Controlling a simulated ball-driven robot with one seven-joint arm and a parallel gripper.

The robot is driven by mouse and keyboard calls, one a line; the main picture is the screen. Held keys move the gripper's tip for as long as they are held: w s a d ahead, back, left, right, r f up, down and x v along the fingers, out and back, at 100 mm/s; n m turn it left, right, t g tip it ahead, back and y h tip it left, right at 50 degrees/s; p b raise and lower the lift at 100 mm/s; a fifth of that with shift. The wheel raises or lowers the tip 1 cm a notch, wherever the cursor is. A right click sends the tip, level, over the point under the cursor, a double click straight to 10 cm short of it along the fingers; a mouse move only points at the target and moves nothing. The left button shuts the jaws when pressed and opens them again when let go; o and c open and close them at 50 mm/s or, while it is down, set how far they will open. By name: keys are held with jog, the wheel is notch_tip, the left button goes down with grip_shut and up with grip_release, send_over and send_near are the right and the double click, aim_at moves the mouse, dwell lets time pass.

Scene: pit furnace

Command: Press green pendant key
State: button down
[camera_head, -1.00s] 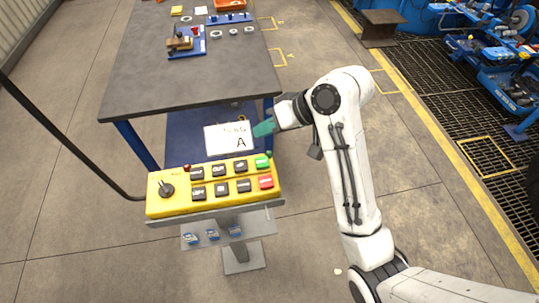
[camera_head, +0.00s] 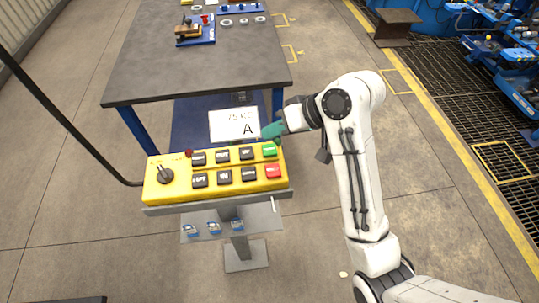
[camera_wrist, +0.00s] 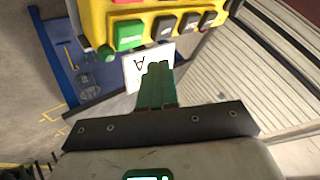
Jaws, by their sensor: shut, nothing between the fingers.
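The yellow pendant (camera_head: 215,192) rests on a grey stand, with a black rotary knob at its left and two rows of keys. The green key (camera_head: 269,150) is at the right end of its upper row, above the red key (camera_head: 273,171). My gripper (camera_head: 268,131), with green fingers, is shut and empty just beyond the green key. In the head view I cannot tell whether it touches the pendant. In the wrist view the fingertips (camera_wrist: 158,66) point toward the pendant, and the green key (camera_wrist: 129,35) lies up and left of them, apart in the picture.
A dark workbench (camera_head: 195,70) with a blue fixture (camera_head: 195,32) and rings is beyond. A black cable (camera_head: 62,128) runs to the pendant's left.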

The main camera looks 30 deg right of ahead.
aim_at(262, 147)
jog(key=shift+f+b, duration=0.3)
jog(key=shift+f, duration=1)
dwell(1.0)
jog(key=shift+f, duration=0.4)
jog(key=shift+f, duration=0.5)
dwell(0.8)
jog(key=shift+r, duration=0.1)
jog(key=shift+r+p, duration=0.85)
jog(key=shift+p, duration=0.35)
jog(key=shift+r+p, duration=2.4)
jog(key=shift+r, duration=0.1)
